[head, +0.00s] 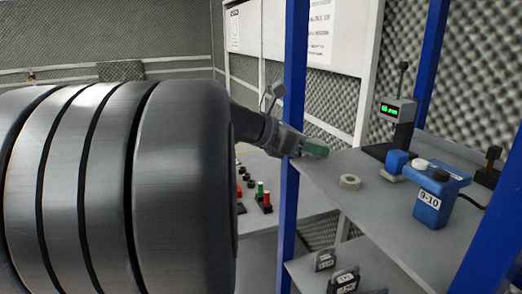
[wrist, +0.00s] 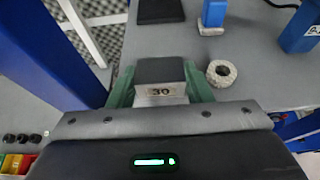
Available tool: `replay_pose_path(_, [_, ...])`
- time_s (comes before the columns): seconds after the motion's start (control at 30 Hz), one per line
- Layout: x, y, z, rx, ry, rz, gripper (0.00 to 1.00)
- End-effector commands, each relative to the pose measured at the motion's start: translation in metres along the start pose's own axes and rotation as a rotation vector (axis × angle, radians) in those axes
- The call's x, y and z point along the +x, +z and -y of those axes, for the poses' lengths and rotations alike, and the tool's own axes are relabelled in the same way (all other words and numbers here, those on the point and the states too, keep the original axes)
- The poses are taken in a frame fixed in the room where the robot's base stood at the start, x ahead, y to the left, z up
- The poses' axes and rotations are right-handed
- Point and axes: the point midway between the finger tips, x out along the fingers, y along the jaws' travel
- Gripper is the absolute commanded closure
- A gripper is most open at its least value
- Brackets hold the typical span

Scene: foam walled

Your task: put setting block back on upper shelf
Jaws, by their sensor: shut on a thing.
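My gripper (head: 314,150) reaches in from the left over the near left edge of the upper shelf (head: 376,212), next to the blue post. In the wrist view its green fingers (wrist: 160,78) are shut on the setting block (wrist: 160,91), a grey block with a dark top part and a "30" label. The block is between the fingers, over or at the grey shelf surface; I cannot tell if it touches the shelf. In the head view the fingers hide the block.
A pale ring (head: 349,182) lies just right of my gripper. A blue "9-10" container (head: 434,202), a small blue block (head: 397,162) and a gauge with green display (head: 398,110) stand farther right. A blue post (head: 291,100) is close left. Dark labelled blocks (head: 344,280) sit on the lower shelf.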

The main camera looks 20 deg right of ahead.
Motion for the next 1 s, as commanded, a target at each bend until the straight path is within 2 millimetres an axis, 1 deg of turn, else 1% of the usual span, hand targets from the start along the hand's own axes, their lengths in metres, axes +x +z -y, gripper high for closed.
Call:
replay_pose_path(0.03, [0.009, 0.005, 0.001, 0.002, -0.005, 0.001, 0.9])
replay_pose_path(0.1, [0.019, 0.009, 0.001, 0.001, -0.005, 0.0, 0.9])
replay_pose_path(0.2, [0.03, 0.014, 0.001, 0.002, -0.004, 0.001, 0.9])
replay_pose_path(0.47, [0.046, 0.02, 0.0, 0.001, -0.001, 0.001, 0.9])
replay_pose_path(0.6, [0.055, -0.002, 0.0, -0.004, -0.001, -0.001, 0.9])
replay_pose_path(0.7, [0.059, -0.011, 0.0, -0.001, -0.001, 0.0, 0.9])
replay_pose_path(1.0, [0.059, -0.013, 0.0, 0.001, 0.0, 0.001, 0.9])
